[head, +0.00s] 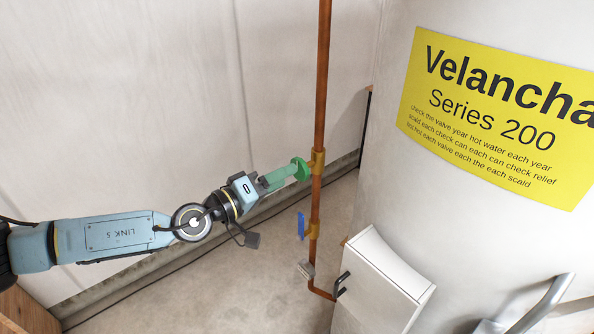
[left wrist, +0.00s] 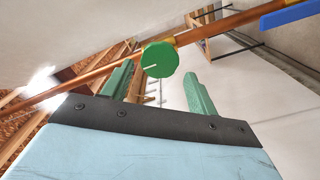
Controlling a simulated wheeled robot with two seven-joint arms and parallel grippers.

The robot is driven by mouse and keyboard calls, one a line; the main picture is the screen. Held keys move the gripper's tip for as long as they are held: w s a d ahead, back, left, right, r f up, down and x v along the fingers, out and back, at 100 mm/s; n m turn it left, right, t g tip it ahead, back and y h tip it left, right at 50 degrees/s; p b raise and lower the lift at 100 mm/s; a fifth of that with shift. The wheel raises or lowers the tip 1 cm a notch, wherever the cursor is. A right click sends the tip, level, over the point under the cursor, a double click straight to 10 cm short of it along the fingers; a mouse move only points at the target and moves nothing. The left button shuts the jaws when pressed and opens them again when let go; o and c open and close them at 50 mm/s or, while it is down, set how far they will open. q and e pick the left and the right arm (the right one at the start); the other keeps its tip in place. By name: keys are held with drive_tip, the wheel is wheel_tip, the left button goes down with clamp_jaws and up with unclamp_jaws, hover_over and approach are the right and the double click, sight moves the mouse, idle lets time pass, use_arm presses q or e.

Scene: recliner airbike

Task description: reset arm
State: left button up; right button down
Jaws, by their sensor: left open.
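My left arm reaches in from the left in the head view. Its gripper (head: 281,176) has green fingers pointing right at a green round valve knob (head: 301,169) on a copper pipe. In the left wrist view the two fingers (left wrist: 158,72) stand wide apart with nothing held between them. The green knob (left wrist: 159,59) shows just beyond the fingertips, in line with the gap. The tips look very close to the knob in the head view; I cannot tell whether they touch it. My right gripper is in neither view.
The vertical copper pipe (head: 321,80) has a blue lever (head: 301,226) below the knob. A white tank with a yellow label (head: 498,115) and a white box (head: 385,284) stand to the right. A pale wall (head: 130,110) lies behind; open floor (head: 200,285) shows below the arm.

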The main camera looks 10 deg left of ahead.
use_arm(q)
drive_tip(key=shift+v, duration=0.8)
